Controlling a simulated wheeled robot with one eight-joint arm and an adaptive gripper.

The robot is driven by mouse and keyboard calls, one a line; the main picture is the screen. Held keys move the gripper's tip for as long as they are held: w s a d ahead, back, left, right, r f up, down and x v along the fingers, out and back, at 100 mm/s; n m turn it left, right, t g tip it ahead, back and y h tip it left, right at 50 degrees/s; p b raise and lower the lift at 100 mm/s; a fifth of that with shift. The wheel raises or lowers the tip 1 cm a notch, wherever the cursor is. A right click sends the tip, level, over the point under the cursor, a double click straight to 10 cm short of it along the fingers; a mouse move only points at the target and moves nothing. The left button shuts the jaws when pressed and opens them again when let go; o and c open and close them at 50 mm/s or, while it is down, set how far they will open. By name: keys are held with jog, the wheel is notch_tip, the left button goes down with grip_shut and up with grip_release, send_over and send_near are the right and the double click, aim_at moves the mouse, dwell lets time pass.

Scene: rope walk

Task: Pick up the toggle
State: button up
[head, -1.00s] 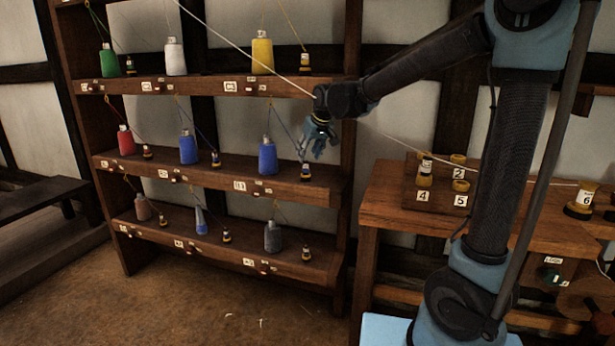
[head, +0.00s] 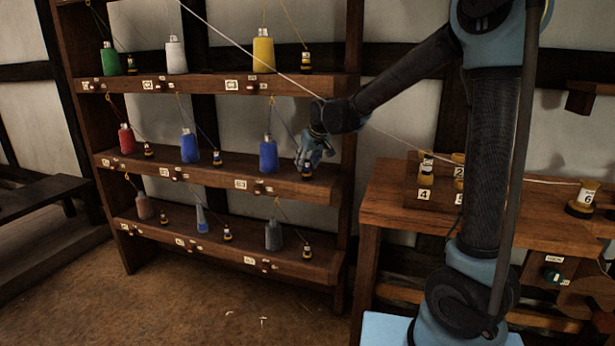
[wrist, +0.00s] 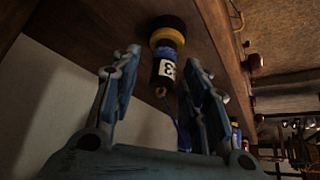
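A small piece with a black base, a yellow band, a blue section and a white label reading 3 (wrist: 165,68) stands on the shelf in the wrist view, which looks upside down. It looks like the toggle. In the head view this piece (head: 307,170) is at the right end of the middle shelf, partly hidden by my gripper (head: 310,158). In the wrist view my gripper (wrist: 162,64) is open, with one finger on either side of the piece and a visible gap to each. A small hook or ring shows at its tip.
The wooden rack (head: 215,182) holds several cones, including a blue cone (head: 268,155) left of my gripper, and similar small pieces with cords. A pale rope (head: 385,136) runs diagonally past my arm. A wooden bench (head: 395,205) with numbered spools stands to the right.

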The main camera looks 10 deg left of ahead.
grip_shut()
